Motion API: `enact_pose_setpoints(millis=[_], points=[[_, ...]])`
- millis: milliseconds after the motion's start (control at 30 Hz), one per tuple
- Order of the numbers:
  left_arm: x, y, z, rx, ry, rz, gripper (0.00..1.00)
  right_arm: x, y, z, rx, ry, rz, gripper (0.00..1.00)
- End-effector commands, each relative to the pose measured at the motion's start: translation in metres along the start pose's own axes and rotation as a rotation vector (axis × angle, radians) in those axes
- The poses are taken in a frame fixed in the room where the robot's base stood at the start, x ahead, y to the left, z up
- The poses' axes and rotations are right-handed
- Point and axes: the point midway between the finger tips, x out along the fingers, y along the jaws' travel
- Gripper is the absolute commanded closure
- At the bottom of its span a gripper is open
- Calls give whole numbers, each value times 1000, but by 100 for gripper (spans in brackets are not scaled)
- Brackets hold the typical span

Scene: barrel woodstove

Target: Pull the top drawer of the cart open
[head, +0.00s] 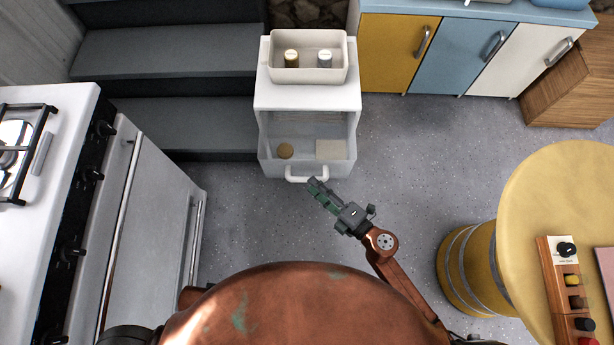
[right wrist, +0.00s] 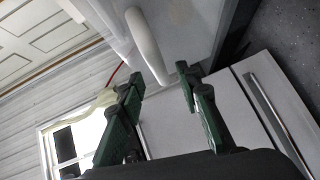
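The white cart (head: 308,95) stands at the top middle of the head view. Its top drawer (head: 262,150) is pulled out toward me, showing a round brown item (head: 285,151) and a flat pale square item (head: 330,149) inside. The white bar handle (head: 296,179) is on the drawer front, and also shows in the right wrist view (right wrist: 147,45). My right gripper (head: 315,184) is at the handle's right end. In the right wrist view its green fingers are apart, with the handle's near end around the gap between the tips; contact cannot be told. My left gripper is out of view.
A beige bin (head: 308,73) with two small jars sits on the cart top. Dark steps (head: 165,55) and a white stove (head: 60,180) are left. Coloured cabinets (head: 465,50) and a yellow barrel table (head: 560,185) are right. The floor right of the cart is clear.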

Motion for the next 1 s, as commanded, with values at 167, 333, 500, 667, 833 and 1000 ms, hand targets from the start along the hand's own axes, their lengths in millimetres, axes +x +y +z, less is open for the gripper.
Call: enact_pose_setpoints(millis=[167,333,500,667,833,1000], points=[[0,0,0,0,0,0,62,-38,-1,0,2,0,-2,68],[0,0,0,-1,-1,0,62,-62,0,0,1,0,0,68],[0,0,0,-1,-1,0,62,-71,0,0,-1,0,0,68],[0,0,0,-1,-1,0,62,-72,0,0,-1,1,1,68],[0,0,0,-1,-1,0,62,-72,0,0,-1,1,1,68],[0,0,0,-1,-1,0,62,-72,0,0,-1,1,0,68]])
